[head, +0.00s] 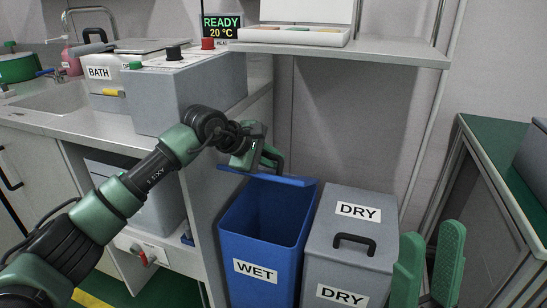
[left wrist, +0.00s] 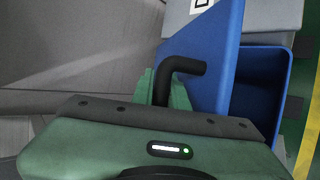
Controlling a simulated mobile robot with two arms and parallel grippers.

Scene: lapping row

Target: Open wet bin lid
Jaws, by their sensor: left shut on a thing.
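The blue wet bin (head: 257,270) stands open, its dark inside showing from above. Its blue lid (head: 292,181) is raised at the back rim and seen almost edge-on. The lid also shows in the left wrist view (left wrist: 218,50). My left gripper (head: 268,157) is behind and above the bin, shut on the lid's black handle (left wrist: 186,66). The fingers are partly hidden by the gripper body in the left wrist view. My right gripper (head: 429,250) shows only as two green fingers at the lower right, apart and empty.
The grey dry bin (head: 320,240), lid closed, stands right beside the wet bin. A counter with a grey machine (head: 190,95) is on the left. A shelf (head: 345,50) hangs above the bins. A green-topped bench (head: 495,150) is at the right.

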